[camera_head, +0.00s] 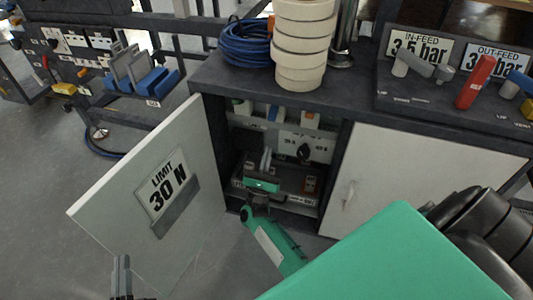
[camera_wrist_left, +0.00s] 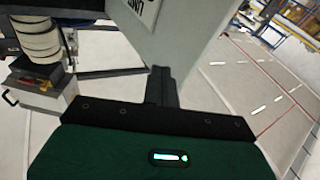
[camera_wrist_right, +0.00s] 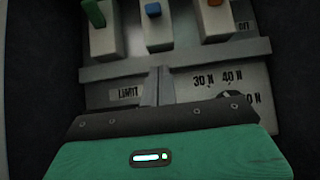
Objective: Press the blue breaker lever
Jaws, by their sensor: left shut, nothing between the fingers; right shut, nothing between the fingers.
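The blue breaker lever (camera_wrist_right: 153,9) is in the right wrist view, on a pale breaker body between a green lever (camera_wrist_right: 94,13) and an orange lever (camera_wrist_right: 214,2). The breakers sit inside the open cabinet (camera_head: 335,130). My right gripper (camera_wrist_right: 160,72) is shut and empty; its fingertips appear just below the blue lever's breaker, in front of the grey rail. It also shows inside the cabinet in the head view (camera_head: 266,158). I cannot tell how far it is from the lever. My left gripper (camera_head: 122,262) is shut and empty, low in front of the open door.
The open cabinet door (camera_head: 115,205) carries a "LIMIT 30 N" label. A black dial (camera_head: 304,152) with force marks is below the breakers. Cabinet side walls bound my right gripper. Tape rolls (camera_head: 302,45) and a blue hose (camera_head: 245,45) lie on top.

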